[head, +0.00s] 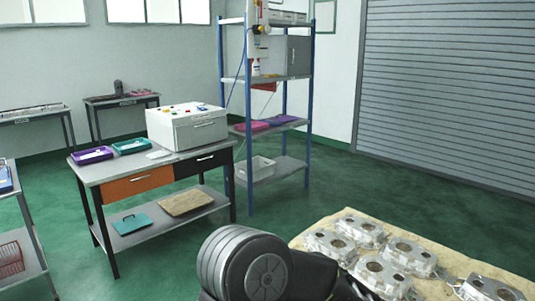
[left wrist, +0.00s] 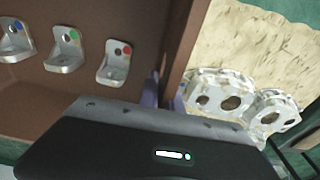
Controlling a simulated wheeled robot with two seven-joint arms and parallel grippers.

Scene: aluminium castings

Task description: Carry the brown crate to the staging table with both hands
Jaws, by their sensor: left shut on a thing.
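The brown crate (left wrist: 92,15) shows only in the left wrist view, where its inside fills the left half. Three metal brackets lie in it, with a blue dot (left wrist: 14,40), a green dot (left wrist: 66,52) and a red dot (left wrist: 115,62). My left gripper (left wrist: 166,90) is shut on the crate's side wall, one finger on each side of it. The far part of the crate is out of frame. My right gripper is in neither view. I cannot tell which table is the staging table.
Cast housings (head: 365,270) lie on a tan, worn surface (head: 312,238) at lower right, just beyond the crate wall. A workbench (head: 100,172) with trays and a white box (head: 187,127) stands left. A blue-posted shelf (head: 285,78) stands behind. Green floor (head: 340,185) between is clear.

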